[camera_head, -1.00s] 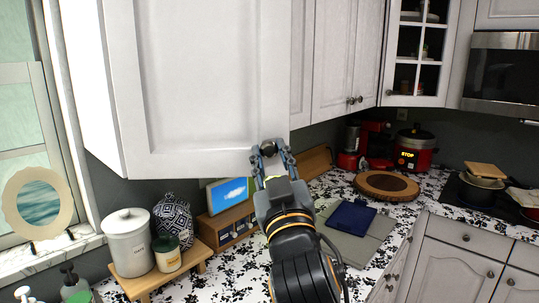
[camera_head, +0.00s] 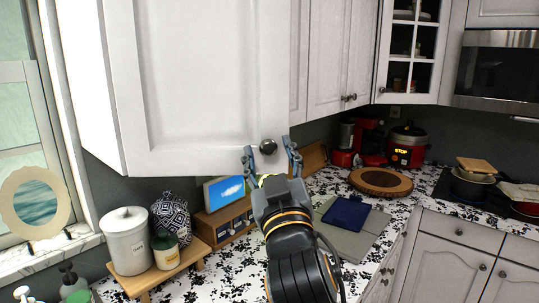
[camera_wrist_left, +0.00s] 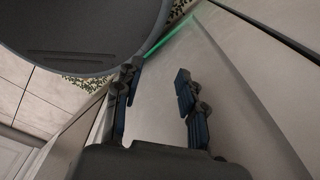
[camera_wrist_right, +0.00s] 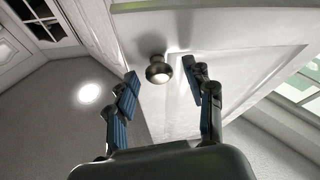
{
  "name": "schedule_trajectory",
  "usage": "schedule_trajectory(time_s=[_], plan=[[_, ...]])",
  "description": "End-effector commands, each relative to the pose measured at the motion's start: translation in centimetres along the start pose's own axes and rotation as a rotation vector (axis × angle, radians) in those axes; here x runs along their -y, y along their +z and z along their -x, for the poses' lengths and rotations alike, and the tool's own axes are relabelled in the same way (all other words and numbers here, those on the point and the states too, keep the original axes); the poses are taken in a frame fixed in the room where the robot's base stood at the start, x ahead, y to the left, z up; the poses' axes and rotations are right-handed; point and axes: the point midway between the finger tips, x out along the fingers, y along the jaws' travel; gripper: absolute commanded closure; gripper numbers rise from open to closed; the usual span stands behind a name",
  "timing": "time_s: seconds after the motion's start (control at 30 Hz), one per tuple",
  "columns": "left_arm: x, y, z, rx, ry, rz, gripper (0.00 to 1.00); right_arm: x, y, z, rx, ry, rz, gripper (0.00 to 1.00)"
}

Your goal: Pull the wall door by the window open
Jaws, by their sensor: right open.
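The white wall door (camera_head: 205,80) hangs beside the window, with a dark round knob (camera_head: 268,146) near its lower right corner. I cannot tell whether it stands slightly ajar. My right gripper (camera_head: 269,156) is open just below the knob, one finger on each side, apart from it. In the right wrist view the knob (camera_wrist_right: 159,72) sits at the gap between the spread fingertips, with no finger visibly gripping it. My left gripper (camera_wrist_left: 158,73) shows only in its own wrist view, open and empty, near a pale panelled surface.
The window (camera_head: 30,110) is at the left. Below the door stand a white canister (camera_head: 128,243), a patterned jar (camera_head: 171,217) and a small screen (camera_head: 225,190). A blue board (camera_head: 347,213) and round wooden board (camera_head: 381,182) lie on the speckled counter. Space before the door looks clear.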

Motion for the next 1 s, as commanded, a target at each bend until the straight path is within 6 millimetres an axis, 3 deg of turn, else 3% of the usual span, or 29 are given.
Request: schedule_trajectory(time_s=[0.17, 0.63, 0.8, 1.0], plan=[[0.3, 0.2, 0.0, 0.002, -0.003, 0.0, 0.6, 0.0, 0.0, 1.1, 0.0, 0.0, 0.0, 0.47], [0.0, 0.0, 0.0, 0.0, 0.0, -0.001, 0.6, 0.1, 0.1, 10.2, 0.002, -0.002, -0.002, 0.47], [0.0, 0.0, 0.0, 0.0, 0.0, -0.001, 0.6, 0.1, 0.0, 11.7, 0.0, -0.001, -0.001, 0.47], [0.0, 0.0, 0.0, 0.0, 0.0, -0.001, 0.6, 0.1, 0.0, 12.0, 0.0, -0.001, 0.0, 0.47]])
